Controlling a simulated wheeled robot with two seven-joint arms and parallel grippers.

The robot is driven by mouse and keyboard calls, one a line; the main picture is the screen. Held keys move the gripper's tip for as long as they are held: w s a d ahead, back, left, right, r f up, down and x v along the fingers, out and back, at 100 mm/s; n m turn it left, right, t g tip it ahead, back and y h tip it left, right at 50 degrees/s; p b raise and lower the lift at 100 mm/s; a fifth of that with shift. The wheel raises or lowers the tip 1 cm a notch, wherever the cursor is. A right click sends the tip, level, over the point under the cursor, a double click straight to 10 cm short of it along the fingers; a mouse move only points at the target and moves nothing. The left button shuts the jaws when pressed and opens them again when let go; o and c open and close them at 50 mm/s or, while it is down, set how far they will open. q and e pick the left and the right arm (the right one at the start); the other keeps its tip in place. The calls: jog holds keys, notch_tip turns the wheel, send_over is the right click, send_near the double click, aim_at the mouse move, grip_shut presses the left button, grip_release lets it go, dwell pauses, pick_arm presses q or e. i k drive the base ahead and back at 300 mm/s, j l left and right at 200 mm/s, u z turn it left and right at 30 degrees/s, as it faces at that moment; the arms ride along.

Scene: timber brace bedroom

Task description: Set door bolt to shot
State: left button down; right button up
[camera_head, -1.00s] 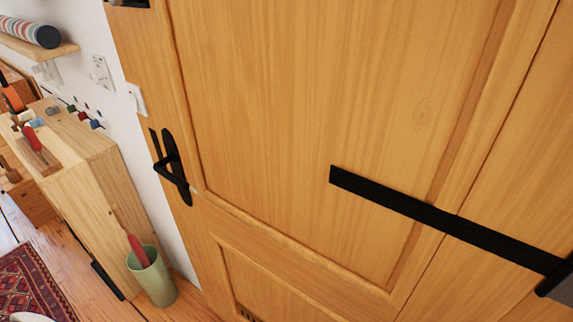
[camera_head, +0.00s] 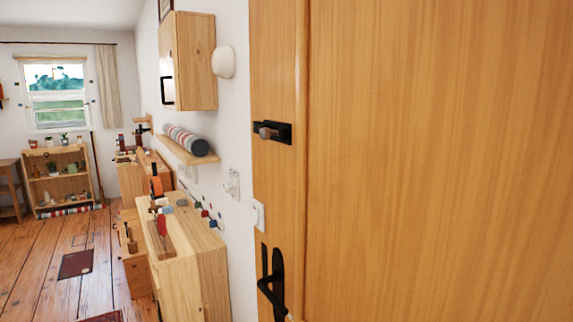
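The door bolt (camera_head: 272,132) is a small black plate with a rounded knob, fixed near the left edge of the wooden door (camera_head: 420,160). I cannot tell from here whether it is shot or drawn. The black door handle (camera_head: 276,285) is below it, at the bottom of the view. Neither of my grippers shows in the head view.
A wooden cabinet (camera_head: 190,255) with tools on top stands against the wall left of the door. A shelf (camera_head: 186,150) holds a striped roll (camera_head: 186,139). A wall cupboard (camera_head: 190,62) hangs above. Open plank floor (camera_head: 50,265) lies at the left.

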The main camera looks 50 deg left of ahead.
aim_at(265, 134)
jog(key=u, duration=1.55)
